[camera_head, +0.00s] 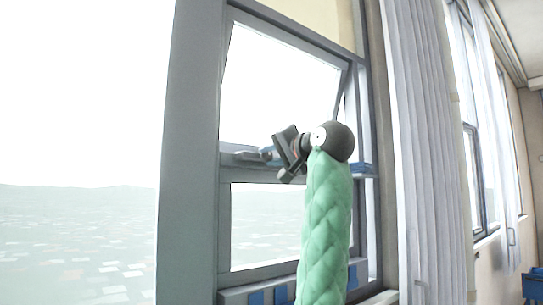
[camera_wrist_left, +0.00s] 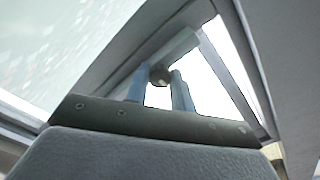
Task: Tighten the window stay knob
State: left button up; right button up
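The window stay knob (camera_wrist_left: 158,76) shows in the left wrist view as a small dark round piece on the grey frame. It sits between the tips of my left gripper's two blue fingers (camera_wrist_left: 160,80), which stand apart. I cannot tell whether either finger touches it. In the head view my left gripper (camera_head: 267,154) reaches the window's middle rail from the right, on my green-sleeved arm. The knob is not clear there, hidden at or behind the fingertips. My right gripper is not in view.
The grey window frame (camera_head: 190,150) surrounds a tilted upper sash (camera_head: 290,38). Blue pieces (camera_head: 277,294) lie along the lower sill. A pale curtain (camera_head: 428,150) hangs to the right. A blue object (camera_head: 533,284) stands at the far right.

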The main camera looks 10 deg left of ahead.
pick_arm(q)
jog(key=shift+c, duration=1.4)
